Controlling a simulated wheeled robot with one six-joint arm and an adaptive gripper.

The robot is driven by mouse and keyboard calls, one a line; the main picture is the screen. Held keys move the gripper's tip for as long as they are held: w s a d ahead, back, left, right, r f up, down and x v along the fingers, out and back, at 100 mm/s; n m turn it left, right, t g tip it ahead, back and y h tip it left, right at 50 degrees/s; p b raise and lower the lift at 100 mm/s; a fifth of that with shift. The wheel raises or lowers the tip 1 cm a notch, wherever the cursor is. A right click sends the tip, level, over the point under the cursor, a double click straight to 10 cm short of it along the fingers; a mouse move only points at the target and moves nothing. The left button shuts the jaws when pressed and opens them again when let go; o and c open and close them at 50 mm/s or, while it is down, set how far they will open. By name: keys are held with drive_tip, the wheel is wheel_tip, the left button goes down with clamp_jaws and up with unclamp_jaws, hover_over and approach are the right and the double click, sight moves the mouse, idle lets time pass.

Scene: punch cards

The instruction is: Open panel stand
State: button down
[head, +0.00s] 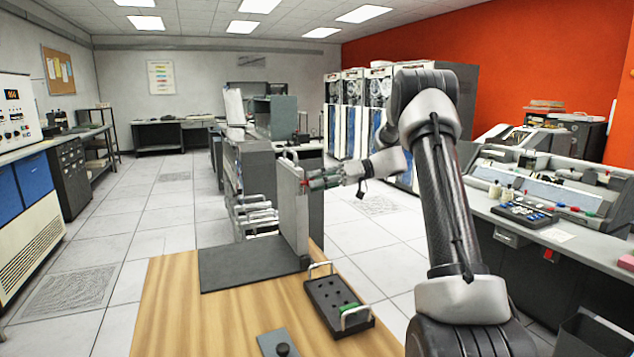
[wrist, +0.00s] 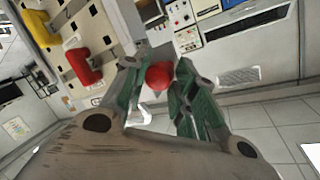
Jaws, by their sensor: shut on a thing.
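The panel stand (head: 289,215) is a grey upright panel on a dark flat base (head: 235,270) at the far edge of a wooden table. In the wrist view, its pale face (wrist: 62,60) fills the upper left, with a red handle (wrist: 85,66) and a yellow handle (wrist: 45,30) on it. My gripper (head: 313,183) reaches in from the right at the panel's upper part. In the wrist view, my green-fingered gripper (wrist: 160,84) is shut on a red round knob (wrist: 158,75) beside the panel's edge. The knob's mount is partly hidden by the fingers.
A grey plate (head: 271,343) with a black knob lies at the front edge. A control console (head: 560,205) stands at right; tiled floor is open at left.

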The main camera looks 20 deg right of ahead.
drive_tip(key=shift+d+f, duration=0.1)
drive_tip(key=shift+f, duration=0.5)
drive_tip(key=c, duration=1.4)
unclamp_jaws()
drive_tip(key=shift+o, duration=1.1)
drive_tip(key=shift+w+f, duration=0.1)
drive_tip(key=shift+w, duration=0.05)
drive_tip(key=shift+r, duration=0.25)
drive_tip(key=v, duration=1.2)
